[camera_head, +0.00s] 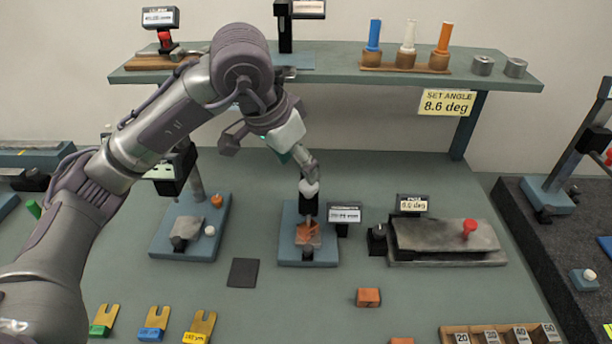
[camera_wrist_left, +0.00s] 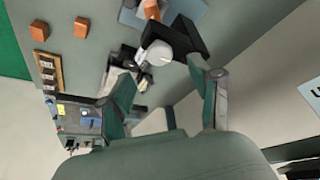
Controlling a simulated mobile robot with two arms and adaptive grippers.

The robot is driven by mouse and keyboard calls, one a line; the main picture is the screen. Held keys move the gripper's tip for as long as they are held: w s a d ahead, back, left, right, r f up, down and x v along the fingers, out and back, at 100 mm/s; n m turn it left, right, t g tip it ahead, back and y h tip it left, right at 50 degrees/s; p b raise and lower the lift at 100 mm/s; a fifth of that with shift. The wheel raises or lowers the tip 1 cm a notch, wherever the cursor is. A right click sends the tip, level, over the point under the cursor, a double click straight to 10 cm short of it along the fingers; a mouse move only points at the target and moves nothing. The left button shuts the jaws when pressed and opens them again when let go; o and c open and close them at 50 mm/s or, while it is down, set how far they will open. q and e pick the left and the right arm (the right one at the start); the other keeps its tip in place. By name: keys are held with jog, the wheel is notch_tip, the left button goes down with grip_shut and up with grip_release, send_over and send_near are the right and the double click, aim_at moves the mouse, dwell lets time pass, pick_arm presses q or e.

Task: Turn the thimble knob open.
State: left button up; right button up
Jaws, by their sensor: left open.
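The thimble knob (camera_head: 309,187) is a small white cap on top of the black, upright micrometer head. This stands on a blue base (camera_head: 291,215) with an orange block low on it. My left gripper (camera_head: 306,168) comes down from above, right over the knob. In the left wrist view my left gripper (camera_wrist_left: 162,72) has its two fingers spread, with the white thimble knob (camera_wrist_left: 158,53) between or just beyond their tips. I cannot tell whether they touch it. The micrometer's display (camera_head: 345,214) stands to its right. My right gripper is not in view.
A grey plate fixture with a red knob (camera_head: 469,226) stands to the right. Another blue-based gauge stand (camera_head: 197,235) is to the left. A dark square pad (camera_head: 243,272) and an orange block (camera_head: 368,297) lie in front. A shelf (camera_head: 340,74) runs behind.

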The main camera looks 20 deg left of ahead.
aim_at(306, 185)
pick_arm(q)
jog(key=p+x, duration=0.1)
jog(key=x, duration=0.5)
jog(key=shift+r, duration=0.1)
jog(key=c, duration=1.1)
